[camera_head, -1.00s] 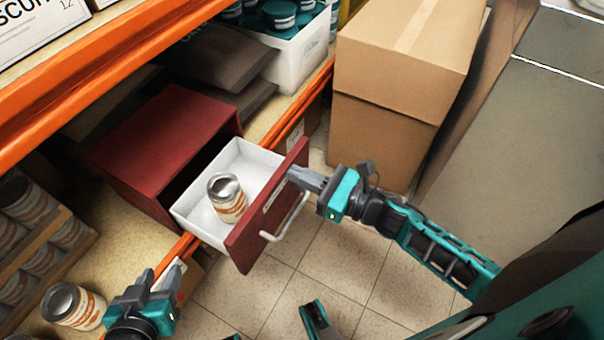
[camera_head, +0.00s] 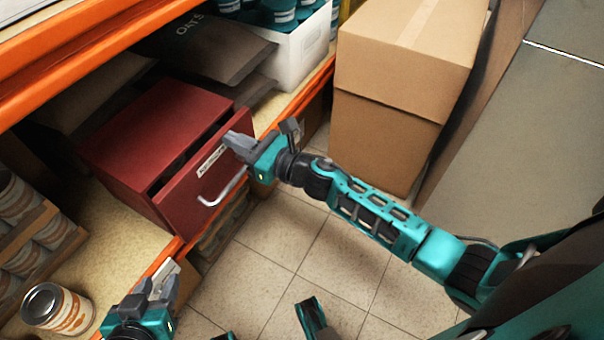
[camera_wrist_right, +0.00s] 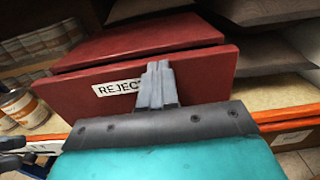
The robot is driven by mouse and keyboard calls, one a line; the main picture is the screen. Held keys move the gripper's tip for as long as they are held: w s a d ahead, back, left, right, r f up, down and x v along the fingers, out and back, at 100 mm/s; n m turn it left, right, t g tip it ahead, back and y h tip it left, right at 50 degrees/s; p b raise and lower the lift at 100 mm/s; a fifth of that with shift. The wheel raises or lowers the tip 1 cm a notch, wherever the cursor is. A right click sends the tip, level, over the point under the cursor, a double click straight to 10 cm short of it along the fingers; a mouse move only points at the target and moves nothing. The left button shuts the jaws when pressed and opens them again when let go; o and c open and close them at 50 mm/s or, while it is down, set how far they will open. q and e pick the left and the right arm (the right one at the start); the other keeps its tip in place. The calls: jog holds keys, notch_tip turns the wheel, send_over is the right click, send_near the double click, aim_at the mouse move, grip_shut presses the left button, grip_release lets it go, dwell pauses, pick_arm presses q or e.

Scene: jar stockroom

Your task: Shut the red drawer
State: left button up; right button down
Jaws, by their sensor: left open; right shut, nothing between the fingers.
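The red drawer (camera_head: 203,177) sits nearly flush in its red cabinet (camera_head: 160,132) on the shelf, with a narrow dark gap at its top edge. Its front carries a white label, which reads "REJEC…" in the right wrist view (camera_wrist_right: 120,87), and a pale bar handle (camera_head: 224,190). My right gripper (camera_head: 232,140) is shut and empty, its fingertips against the upper right part of the drawer front; it also shows in the right wrist view (camera_wrist_right: 157,85). My left gripper (camera_head: 155,290) is open and empty at the lower left, near the shelf edge. The drawer's inside is hidden.
A can (camera_head: 57,309) stands on the shelf left of my left gripper. A crate of cans (camera_head: 40,245) is at the far left. Cardboard boxes (camera_head: 400,90) stand on the floor at right. A white bin (camera_head: 300,55) of jars is behind. The tiled floor in front is mostly clear.

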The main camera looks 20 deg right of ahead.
pick_arm(q)
jog(key=shift+w+d+b, duration=0.1)
jog(key=shift+d+b, duration=0.25)
jog(key=shift+d, duration=0.05)
pick_arm(e)
jog(key=x, duration=0.2)
jog(key=shift+w+a+r, duration=0.15)
jog(key=shift+w+a, duration=0.1)
jog(key=shift+w, duration=0.05)
